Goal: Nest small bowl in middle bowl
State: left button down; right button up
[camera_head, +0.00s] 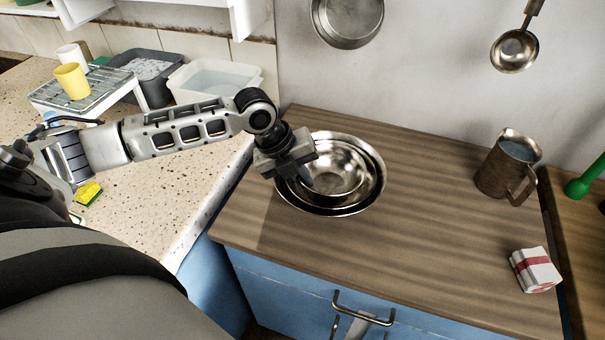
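Shiny metal bowls sit one inside another on the wooden counter. The large outer bowl (374,197) rests on the wood. A middle bowl (374,169) shows as a ring inside it. The small bowl (345,165) appears innermost, within the middle bowl; whether it is fully seated is unclear. My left gripper (309,182) points down at the left side of the bowls, over their rims, and hides part of them. Its fingertips are dark and small, so I cannot tell whether they are open or gripping the small bowl's rim. My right gripper is not in view.
At left are a yellow cup (72,81), a rack, a water-filled tub (215,80) and a sponge (88,193).

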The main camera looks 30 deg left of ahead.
pick_arm(q)
jog(key=shift+f, duration=0.4)
dwell(0.4)
jog(key=c, duration=1.2)
grip_release()
jog(key=shift+s+f, duration=0.1)
jog(key=shift+o, duration=0.2)
jog(key=shift+f, duration=0.1)
jog(key=shift+s, duration=0.1)
